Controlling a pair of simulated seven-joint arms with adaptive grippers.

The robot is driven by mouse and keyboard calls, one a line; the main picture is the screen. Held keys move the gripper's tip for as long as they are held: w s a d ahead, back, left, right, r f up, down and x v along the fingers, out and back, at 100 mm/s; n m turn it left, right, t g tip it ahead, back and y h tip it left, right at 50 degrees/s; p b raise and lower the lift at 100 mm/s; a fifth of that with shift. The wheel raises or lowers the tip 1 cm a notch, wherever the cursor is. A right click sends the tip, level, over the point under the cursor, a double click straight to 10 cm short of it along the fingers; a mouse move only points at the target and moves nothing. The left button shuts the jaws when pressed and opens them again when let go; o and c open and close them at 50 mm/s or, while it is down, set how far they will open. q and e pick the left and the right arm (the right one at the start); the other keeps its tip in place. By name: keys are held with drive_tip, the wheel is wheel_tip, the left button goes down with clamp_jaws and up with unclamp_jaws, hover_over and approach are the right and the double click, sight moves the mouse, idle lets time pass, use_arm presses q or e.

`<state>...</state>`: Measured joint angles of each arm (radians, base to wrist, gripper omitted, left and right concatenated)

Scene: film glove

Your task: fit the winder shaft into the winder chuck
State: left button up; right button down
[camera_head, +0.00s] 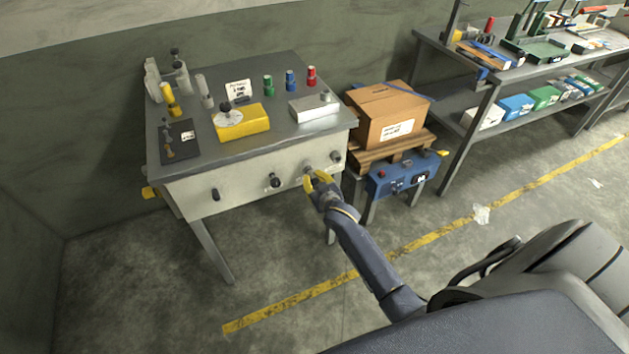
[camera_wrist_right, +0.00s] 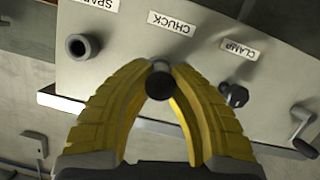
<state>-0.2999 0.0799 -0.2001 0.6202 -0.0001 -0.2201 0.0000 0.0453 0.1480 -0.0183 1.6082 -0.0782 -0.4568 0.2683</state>
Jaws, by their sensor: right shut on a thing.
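My right gripper (camera_head: 318,180) is at the front panel of the grey bench, at the right part of the panel. In the right wrist view its yellow fingers (camera_wrist_right: 158,72) are closed on a dark, round-ended piece seen end-on, apparently the winder shaft (camera_wrist_right: 160,88). It lies just below the CHUCK label (camera_wrist_right: 171,22), in line with the winder chuck's place (camera_head: 307,169). The fingers and the piece hide most of the chuck, so I cannot tell whether the shaft is inside it or only before it. My left gripper is not in view.
A spare socket (camera_wrist_right: 80,46) and a black clamp knob (camera_wrist_right: 235,95) flank the chuck. A crank (camera_wrist_right: 304,128) sits beyond the clamp.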

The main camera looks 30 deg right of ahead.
drive_tip(key=shift+w, duration=0.2)
drive_tip(key=c, duration=1.2)
unclamp_jaws()
drive_tip(key=shift+c, duration=0.2)
drive_tip(key=v, duration=1.2)
